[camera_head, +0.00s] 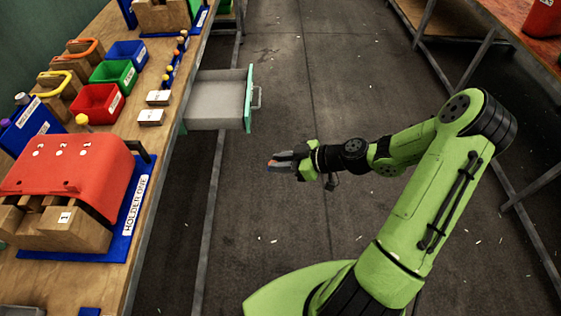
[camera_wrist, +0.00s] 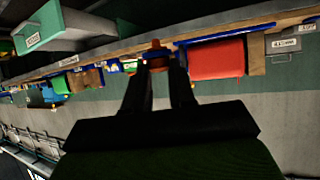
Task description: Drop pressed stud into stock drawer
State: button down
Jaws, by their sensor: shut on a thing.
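My gripper (camera_head: 277,161) hangs over the open aisle floor, to the right of the workbench. It is shut on a small red stud (camera_head: 271,162) with a dark blue part. In the wrist view, the stud (camera_wrist: 155,54) shows between the fingertips (camera_wrist: 157,68). The stock drawer (camera_head: 215,112) is pulled out from the bench, with a teal-green front and a metal handle. Its grey inside looks empty from the head view. The gripper is below and to the right of the drawer in the picture, apart from it. In the wrist view, the drawer front (camera_wrist: 42,28) is at upper left.
The wooden bench (camera_head: 150,150) holds a red press (camera_head: 75,168) on a blue base, coloured bins such as a red one (camera_head: 97,102), wooden blocks and white label blocks (camera_head: 151,117). Another bench (camera_head: 470,40) stands at the upper right. The aisle floor between is clear except for small scraps.

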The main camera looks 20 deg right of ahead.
aim_at(209, 101)
jog(key=i+l+z, duration=0.35)
jog(key=i+z, duration=0.35)
jog(key=i, duration=0.15)
jog(key=i+l+z, duration=0.1)
jog(key=i+z, duration=0.2)
jog(key=i, duration=0.15)
jog(key=i+u, duration=0.35)
jog(key=i+l+u, duration=0.35)
jog(key=i, duration=0.15)
jog(key=i+l+u, duration=0.2)
jog(key=i+u, duration=0.25)
jog(key=u, duration=0.35)
jog(key=i+l+u, duration=0.1)
jog(key=u, duration=0.3)
jog(key=i+l+u, duration=0.1)
jog(key=u, duration=0.35)
jog(key=i+l+u, duration=0.1)
jog(key=u, duration=0.3)
jog(key=l+u, duration=0.25)
jog(key=u, duration=0.2)
jog(key=i+l+u, duration=0.1)
jog(key=u, duration=0.3)
jog(key=l+u, duration=0.1)
jog(key=u, duration=0.3)
jog(key=i+l+u, duration=0.1)
jog(key=u, duration=0.3)
jog(key=l+u, duration=0.25)
jog(key=u, duration=0.15)
jog(key=i+l+u, duration=0.1)
jog(key=l+u, duration=0.25)
